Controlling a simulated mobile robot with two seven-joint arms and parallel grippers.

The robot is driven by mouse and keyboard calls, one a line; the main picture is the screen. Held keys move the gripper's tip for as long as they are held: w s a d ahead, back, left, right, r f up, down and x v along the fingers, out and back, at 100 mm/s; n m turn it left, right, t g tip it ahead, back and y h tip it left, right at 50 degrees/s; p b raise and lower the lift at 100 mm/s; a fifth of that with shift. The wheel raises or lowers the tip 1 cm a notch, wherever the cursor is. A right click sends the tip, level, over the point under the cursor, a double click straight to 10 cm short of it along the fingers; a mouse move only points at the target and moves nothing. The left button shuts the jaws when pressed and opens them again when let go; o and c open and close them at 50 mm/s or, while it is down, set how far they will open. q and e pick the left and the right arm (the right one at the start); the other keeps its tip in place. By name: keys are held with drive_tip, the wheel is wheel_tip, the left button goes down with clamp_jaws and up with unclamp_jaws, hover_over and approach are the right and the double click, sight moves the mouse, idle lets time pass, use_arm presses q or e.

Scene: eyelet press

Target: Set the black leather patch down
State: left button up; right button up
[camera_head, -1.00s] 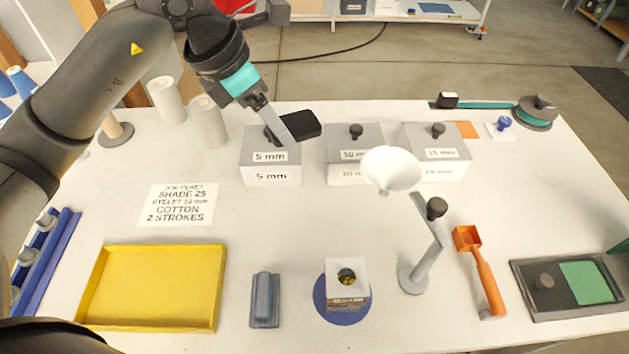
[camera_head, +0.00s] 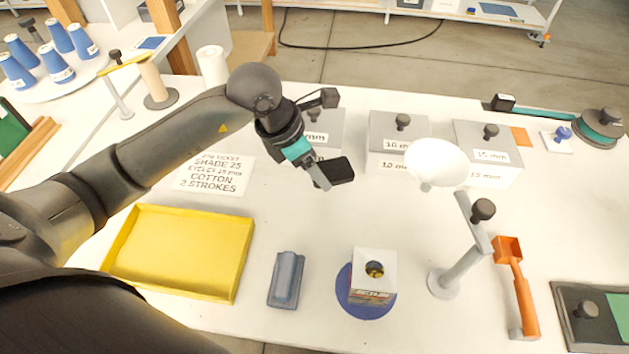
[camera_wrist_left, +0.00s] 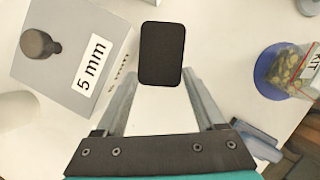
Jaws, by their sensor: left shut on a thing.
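The black leather patch (camera_head: 333,171) is a small dark rounded rectangle held at the fingertips of my left gripper (camera_head: 320,178). In the left wrist view the patch (camera_wrist_left: 162,54) lies flat across the ends of the two fingers, with the white table beyond it. My left gripper is shut on the patch, above the table in front of the 5 mm box (camera_head: 318,128). How high it hangs is hard to judge. My right gripper does not show in either view.
A yellow tray (camera_head: 245,245) stands at front left, beside a grey-blue block (camera_head: 286,279). A blue disc (camera_head: 365,312) carries a small box (camera_head: 375,283). A white funnel (camera_head: 437,160) and its stand are to the right. The job ticket (camera_head: 222,180) lies behind the tray.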

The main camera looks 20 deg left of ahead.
sight(314, 183)
use_arm(q)
wheel_tip(314, 183, down, 4)
drive_tip(key=shift+f+b, duration=0.1)
drive_tip(key=shift+b, duration=0.25)
drive_tip(key=shift+f, duration=0.15)
drive_tip(key=o, duration=1.3)
